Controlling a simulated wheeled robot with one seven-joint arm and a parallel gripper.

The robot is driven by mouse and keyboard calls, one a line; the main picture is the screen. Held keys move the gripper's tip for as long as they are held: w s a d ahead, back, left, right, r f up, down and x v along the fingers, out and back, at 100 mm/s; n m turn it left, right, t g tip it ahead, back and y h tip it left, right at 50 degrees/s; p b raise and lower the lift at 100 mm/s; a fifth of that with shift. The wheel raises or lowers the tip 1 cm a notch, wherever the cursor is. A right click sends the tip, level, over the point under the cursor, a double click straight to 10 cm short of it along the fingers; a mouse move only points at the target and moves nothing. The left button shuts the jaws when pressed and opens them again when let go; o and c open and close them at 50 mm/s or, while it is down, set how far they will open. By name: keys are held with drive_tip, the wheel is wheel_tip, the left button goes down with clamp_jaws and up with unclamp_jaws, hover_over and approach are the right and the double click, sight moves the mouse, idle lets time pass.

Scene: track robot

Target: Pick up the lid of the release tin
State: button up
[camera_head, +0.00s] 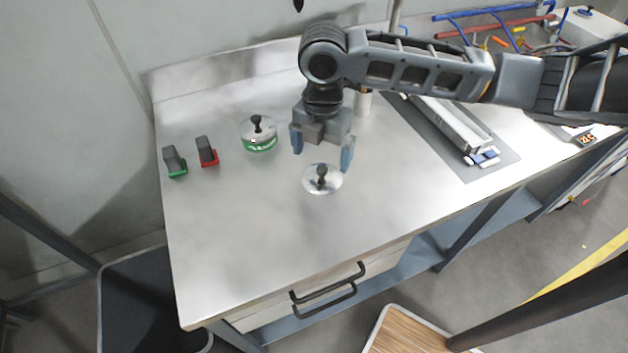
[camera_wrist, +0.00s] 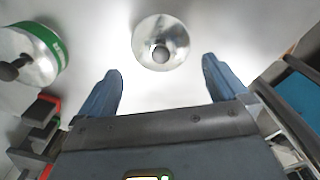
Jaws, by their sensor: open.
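A round shiny metal lid (camera_head: 314,184) with a dark knob lies flat on the steel worktop. In the wrist view this lid (camera_wrist: 145,45) is at top centre, ahead of the fingertips and between their lines. A tin (camera_head: 259,144) with a green band and a knobbed metal lid on top stands to its left; the tin's band (camera_wrist: 52,44) also shows at the wrist view's left edge. The lettering is too small to read, so I cannot tell which is the release tin. My gripper (camera_head: 322,152) is open and empty, pointing down above the worktop near the loose lid, not touching it.
A green-based block (camera_head: 173,160) and a red-based block (camera_head: 206,151) stand at the left of the worktop (camera_head: 240,220). A grey mat (camera_head: 497,160) with a metal rail lies to the right. The worktop's front left is clear.

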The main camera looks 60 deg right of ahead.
sight(322, 168)
drive_tip(key=shift+s+d+f+p, duration=0.1)
drive_tip(key=shift+f+p, duration=0.2)
drive_tip(key=shift+f, duration=2.7)
drive_tip(key=c, duration=0.7)
drive_tip(key=shift+r, duration=0.1)
drive_tip(key=shift+r, duration=0.6)
wheel_tip(322, 168, up, 3)
drive_tip(key=s+d+r, duration=0.2)
drive_tip(key=d, duration=0.1)
drive_tip(key=s+d+r+b, duration=0.1)
drive_tip(key=d+r, duration=0.1)
drive_tip(key=d, duration=0.1)
drive_tip(key=s+d+r, duration=0.2)
drive_tip(key=d, duration=0.2)
drive_tip(key=shift+s+d+r+b, duration=0.1)
drive_tip(key=shift+s+r+b, duration=0.25)
